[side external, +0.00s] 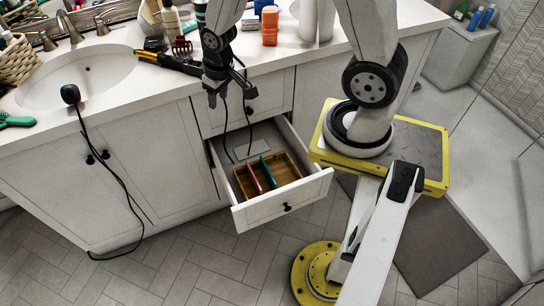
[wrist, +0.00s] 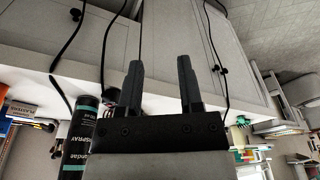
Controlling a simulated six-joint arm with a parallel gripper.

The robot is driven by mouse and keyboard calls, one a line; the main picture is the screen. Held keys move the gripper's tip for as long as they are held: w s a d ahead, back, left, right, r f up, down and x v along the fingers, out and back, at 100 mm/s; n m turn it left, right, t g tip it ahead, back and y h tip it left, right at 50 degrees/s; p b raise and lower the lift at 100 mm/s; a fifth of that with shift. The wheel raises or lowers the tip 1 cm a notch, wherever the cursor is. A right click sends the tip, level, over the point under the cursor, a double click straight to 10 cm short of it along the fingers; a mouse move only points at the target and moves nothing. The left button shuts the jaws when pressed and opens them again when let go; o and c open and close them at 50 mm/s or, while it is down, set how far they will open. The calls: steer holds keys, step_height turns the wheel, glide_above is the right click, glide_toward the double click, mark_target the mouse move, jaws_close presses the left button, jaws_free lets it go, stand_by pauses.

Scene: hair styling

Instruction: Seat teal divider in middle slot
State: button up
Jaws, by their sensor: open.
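A wooden tray (side external: 291,169) sits in the open drawer in the side external view. The teal divider (side external: 268,172) stands near the middle of the tray, to the right of a pink-red divider (side external: 254,179). I cannot tell whether its lower edge is fully seated in a slot. My gripper (side external: 231,104) is above the drawer, near the counter's front edge, well clear of the tray. In the wrist view my gripper (wrist: 159,68) is open, with nothing between its fingers. The tray and dividers do not show there.
The open drawer (side external: 309,187) juts out from the white cabinet. A dark cord hangs past my gripper into the drawer. A black hair tool (side external: 178,64) lies on the counter. A spray can (wrist: 77,135) stands close to my gripper in the wrist view.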

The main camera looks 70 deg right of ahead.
steer(key=s+a+r+n, duration=0.2)
steer(key=s+a+r, duration=0.2)
steer(key=s+r, duration=0.1)
steer(key=shift+a+r+t, duration=0.3)
steer(key=shift+a+r, duration=0.05)
steer(key=shift+r, duration=0.4)
